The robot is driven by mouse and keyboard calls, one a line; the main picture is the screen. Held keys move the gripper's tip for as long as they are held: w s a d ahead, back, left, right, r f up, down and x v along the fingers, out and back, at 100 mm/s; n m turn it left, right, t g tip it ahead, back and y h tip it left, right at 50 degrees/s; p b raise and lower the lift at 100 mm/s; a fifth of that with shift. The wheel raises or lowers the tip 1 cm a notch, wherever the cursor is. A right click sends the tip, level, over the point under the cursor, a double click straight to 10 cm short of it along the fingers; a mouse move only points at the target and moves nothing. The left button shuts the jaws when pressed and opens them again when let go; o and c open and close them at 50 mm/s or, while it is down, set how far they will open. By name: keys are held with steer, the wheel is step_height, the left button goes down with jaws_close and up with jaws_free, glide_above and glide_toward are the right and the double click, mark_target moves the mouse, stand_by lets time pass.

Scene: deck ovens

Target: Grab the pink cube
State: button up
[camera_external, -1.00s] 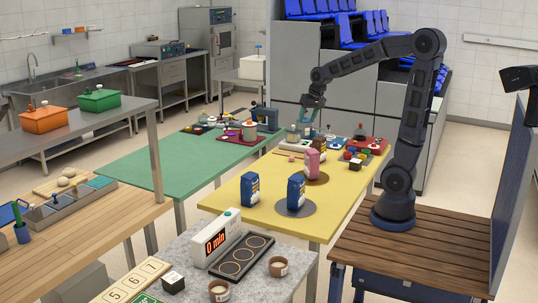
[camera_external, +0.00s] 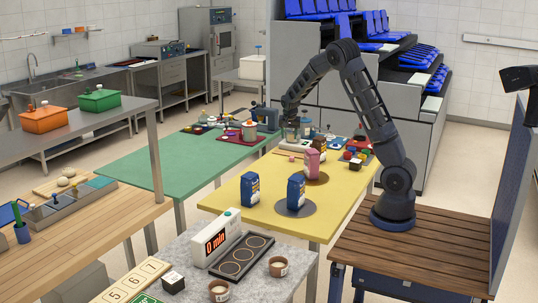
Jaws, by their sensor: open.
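A small pink piece (camera_external: 292,158) lies near the far left edge of the yellow table (camera_external: 262,217); it is too small to tell for sure that it is the pink cube. A larger pink bag-like item (camera_external: 313,163) stands to its right on a dark round mat. My gripper (camera_external: 291,132) is over the far end of the yellow table, pointing down, above and beyond the small pink piece. It is open. The fingertips are small and partly lost against the jars behind them, so contact with anything there cannot be told.
Two blue bags (camera_external: 296,192) stand nearer on the yellow table. Jars (camera_external: 305,128), small coloured pieces on a grey tray (camera_external: 352,155) and a red tray crowd its far end. The green table (camera_external: 165,165) is mostly clear. A timer (camera_external: 217,240) stands on the nearest counter.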

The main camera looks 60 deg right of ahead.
steer(key=m+h, duration=0.1)
glide_toward(292, 157)
steer(key=w+f, duration=0.1)
steer(key=w+d+f, duration=0.1)
steer(key=f, duration=0.1)
steer(key=shift+f+g, duration=0.1)
steer(key=shift+g, duration=0.2)
steer(key=shift+s+d+x, duration=0.1)
steer(key=shift+s+x, duration=0.1)
steer(key=shift+x, duration=1.1)
steer(key=shift+s+d+x, duration=0.1)
steer(key=shift+s+x, duration=0.1)
steer(key=shift+x, duration=1.1)
steer(key=c, duration=1.1)
